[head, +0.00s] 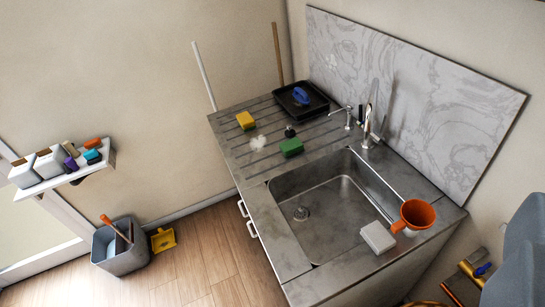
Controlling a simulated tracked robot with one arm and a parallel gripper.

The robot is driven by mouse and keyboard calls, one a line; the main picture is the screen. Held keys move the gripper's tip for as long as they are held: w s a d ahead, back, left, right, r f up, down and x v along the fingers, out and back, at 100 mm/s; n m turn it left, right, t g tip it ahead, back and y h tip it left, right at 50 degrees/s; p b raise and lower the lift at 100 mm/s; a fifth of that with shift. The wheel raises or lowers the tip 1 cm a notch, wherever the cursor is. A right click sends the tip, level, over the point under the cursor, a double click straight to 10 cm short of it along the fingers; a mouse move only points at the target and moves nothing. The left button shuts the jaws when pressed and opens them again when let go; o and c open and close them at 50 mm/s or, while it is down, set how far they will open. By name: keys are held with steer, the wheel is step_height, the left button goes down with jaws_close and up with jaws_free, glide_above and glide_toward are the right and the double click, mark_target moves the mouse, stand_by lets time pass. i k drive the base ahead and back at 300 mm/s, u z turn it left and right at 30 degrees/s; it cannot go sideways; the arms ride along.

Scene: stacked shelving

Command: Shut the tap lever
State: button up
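A chrome tap (367,125) stands at the back edge of the steel sink (330,205), in front of the marbled splashback. A short chrome lever or side part (377,137) shows at its side; how far it is turned is too small to tell. No running water is visible in the basin.
An orange pot (414,216) and a white block (378,236) sit on the sink's right rim. Sponges (246,120), a black tray (301,100) and a smaller chrome spout (347,117) are on the counter. A grey bin (121,248) stands on the floor. The wood floor (205,262) is mostly clear.

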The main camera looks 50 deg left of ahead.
mark_target(379, 138)
steer(key=u, duration=1.05)
steer(key=i, duration=0.95)
steer(key=z, duration=0.1)
